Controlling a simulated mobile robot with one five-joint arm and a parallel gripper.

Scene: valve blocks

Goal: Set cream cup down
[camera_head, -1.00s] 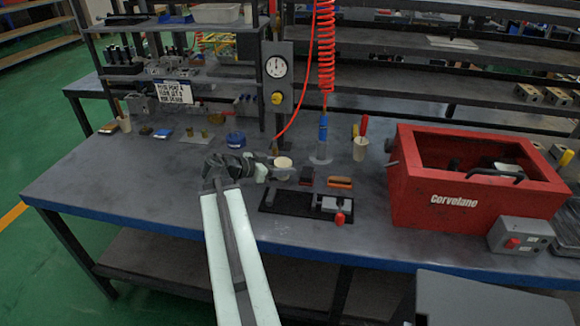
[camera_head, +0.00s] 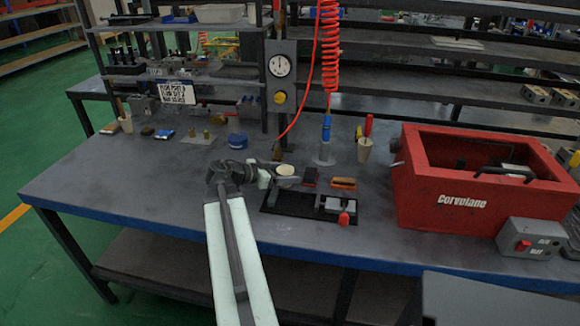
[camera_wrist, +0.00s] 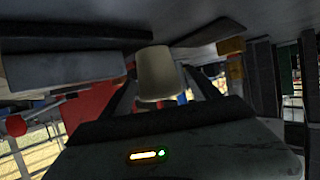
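The cream cup (camera_head: 285,170) is a small, pale, tapered cup over the workbench, just behind the black tray (camera_head: 283,206). In the wrist view the cup (camera_wrist: 158,72) sits between the two dark fingers of my gripper (camera_wrist: 160,88), which close in on its sides. In the head view my gripper (camera_head: 278,181) is at the cup and partly hides its lower part. The gripper looks shut on the cup. The cup is low over the bench top (camera_head: 130,180); I cannot tell whether its base touches.
A dark red block (camera_head: 310,176) and an orange block (camera_head: 343,183) lie right of the cup. A clear cylinder (camera_head: 324,155) and a tool cup (camera_head: 364,150) stand behind. A red box (camera_head: 450,215) fills the right. The bench's left part is mostly clear.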

